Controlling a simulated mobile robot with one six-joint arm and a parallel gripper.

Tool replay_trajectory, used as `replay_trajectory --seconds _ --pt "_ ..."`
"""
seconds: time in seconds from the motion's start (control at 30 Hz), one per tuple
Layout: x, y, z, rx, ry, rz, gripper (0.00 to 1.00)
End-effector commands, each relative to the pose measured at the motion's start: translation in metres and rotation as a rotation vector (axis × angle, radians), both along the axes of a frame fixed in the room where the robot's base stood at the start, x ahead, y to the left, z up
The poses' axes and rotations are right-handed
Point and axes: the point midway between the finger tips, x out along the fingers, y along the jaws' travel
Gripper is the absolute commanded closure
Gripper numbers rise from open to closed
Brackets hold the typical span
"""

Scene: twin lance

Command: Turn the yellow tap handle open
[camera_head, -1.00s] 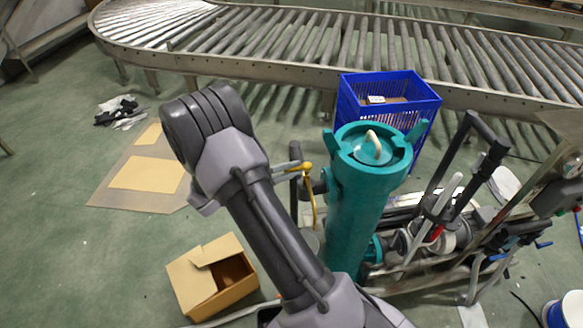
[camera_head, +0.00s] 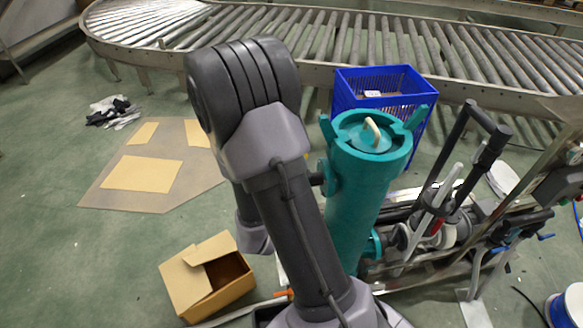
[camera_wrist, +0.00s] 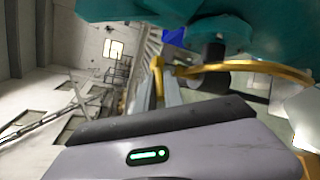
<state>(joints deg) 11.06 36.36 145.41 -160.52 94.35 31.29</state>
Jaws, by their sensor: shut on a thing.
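The yellow tap handle (camera_wrist: 240,69) shows in the wrist view as a curved bar below the teal housing. It runs from the right to my gripper (camera_wrist: 158,82), whose grey fingers are closed around the handle's left end. A dark pipe stub (camera_wrist: 214,54) stands behind the bar. In the head view my arm hides the handle and my gripper, to the left of the upright teal housing (camera_head: 356,205). How far the handle is turned is hard to tell.
A blue crate (camera_head: 402,82) stands behind the teal housing, in front of a roller conveyor (camera_head: 330,45). An open cardboard box (camera_head: 205,278) lies on the floor at lower left. Pipes and a black-handled frame (camera_head: 470,170) crowd the right.

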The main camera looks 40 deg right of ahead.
Motion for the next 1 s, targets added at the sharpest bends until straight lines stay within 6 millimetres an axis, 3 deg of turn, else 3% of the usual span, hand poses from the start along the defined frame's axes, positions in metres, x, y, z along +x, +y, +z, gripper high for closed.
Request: replay_trajectory --seconds 0.57,0.6,0.7,1.0 --pt "-0.0005 0.0 -0.0001 0.0 0.002 0.035 1.0" --pt "-0.0005 0.0 -0.0001 0.0 0.002 0.035 0.84" --pt "-0.0005 -0.0001 0.0001 0.0 0.001 0.034 0.66" --pt "-0.0003 0.0 0.0003 -0.001 0.001 0.033 0.66"
